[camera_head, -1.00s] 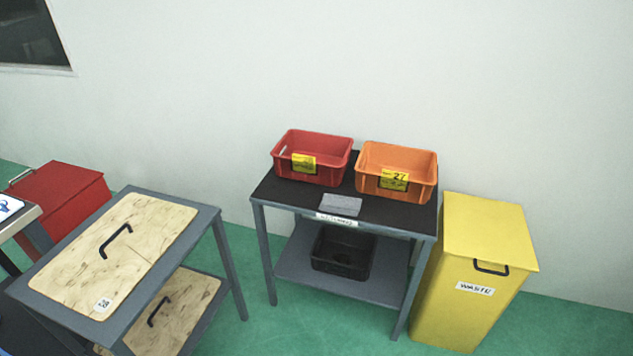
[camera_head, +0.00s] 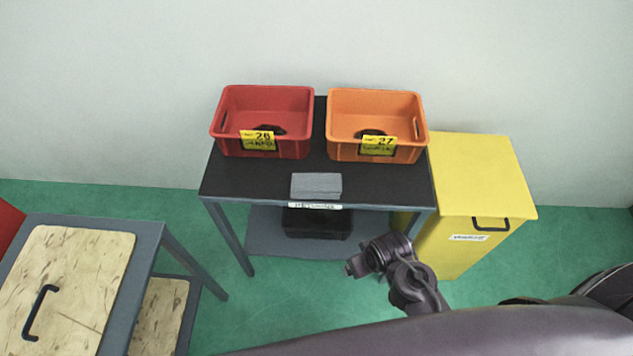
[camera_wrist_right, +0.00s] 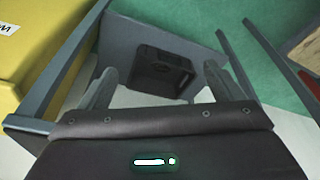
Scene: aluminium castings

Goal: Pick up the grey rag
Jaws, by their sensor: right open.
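The grey rag (camera_head: 316,186) lies folded and flat at the front edge of the black table top (camera_head: 265,180), just above a white label strip. My right gripper (camera_head: 358,266) is in front of the table, to the right of the rag and apart from it. In the right wrist view its two fingers (camera_wrist_right: 155,90) are spread with nothing between them, and the table's lower shelf shows beyond them. The rag does not show in the right wrist view. My left gripper is not in view.
A red bin (camera_head: 265,110) and an orange bin (camera_head: 375,112) stand behind the rag. A black crate (camera_head: 318,222) sits on the lower shelf. A yellow waste bin (camera_head: 480,175) stands right of the table. A grey cart with wooden boards (camera_head: 65,285) is at the left.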

